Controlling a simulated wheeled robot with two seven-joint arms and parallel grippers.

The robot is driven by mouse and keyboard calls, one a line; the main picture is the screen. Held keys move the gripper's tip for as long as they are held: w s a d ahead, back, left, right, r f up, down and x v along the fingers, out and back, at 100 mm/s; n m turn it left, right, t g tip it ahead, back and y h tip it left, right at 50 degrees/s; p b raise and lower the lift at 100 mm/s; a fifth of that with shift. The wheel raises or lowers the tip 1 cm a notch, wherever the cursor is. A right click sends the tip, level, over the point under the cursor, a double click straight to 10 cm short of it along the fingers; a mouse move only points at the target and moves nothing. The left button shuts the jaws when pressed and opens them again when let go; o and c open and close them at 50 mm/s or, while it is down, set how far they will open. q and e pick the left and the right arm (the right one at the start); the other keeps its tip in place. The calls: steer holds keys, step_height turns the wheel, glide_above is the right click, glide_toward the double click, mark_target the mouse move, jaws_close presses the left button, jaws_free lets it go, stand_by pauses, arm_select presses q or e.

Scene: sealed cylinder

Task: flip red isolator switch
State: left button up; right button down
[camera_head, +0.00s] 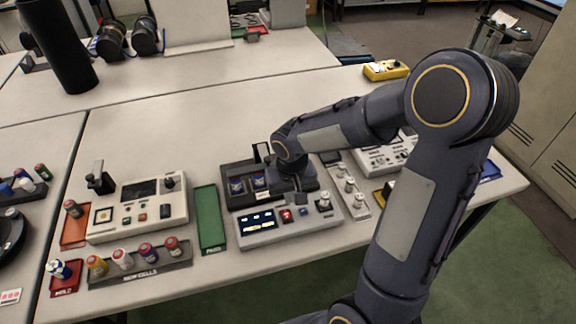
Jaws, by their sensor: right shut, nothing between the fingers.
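A grey control box (262,236) with a lit display stands near the table's front edge, right of centre. A small red switch (286,215) sits on its top face, beside the display; whether it is up or down is too small to tell. My right gripper (301,199) points down just behind and to the right of the red switch, over the back of the box. It is shut and empty. I cannot tell whether it touches the box. My left gripper is out of view.
Behind the box is a dark tray (228,171) with blue-banded cells, partly hidden by my gripper. A green tray (209,219) lies to its left. A white instrument (140,212) and a row of cells (148,252) stand further left.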

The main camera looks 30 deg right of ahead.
mark_target(288, 210)
step_height(288, 210, up, 10)
steer(key=w, duration=0.1)
steer(key=shift+w+d+b, duration=0.15)
steer(key=shift+w+b, duration=0.1)
steer(key=shift+b, duration=0.2)
steer(key=s+a+r+t+y, duration=0.1)
steer(key=s+a+t+y, duration=0.1)
steer(key=s, duration=0.7)
steer(key=s+a+n+t+y, duration=0.1)
steer(key=s+a+t+y, duration=0.1)
steer(key=s, duration=0.7)
steer(key=shift+s+a+r, duration=0.15)
steer(key=shift+a+r, duration=0.2)
steer(key=shift+a, duration=0.4)
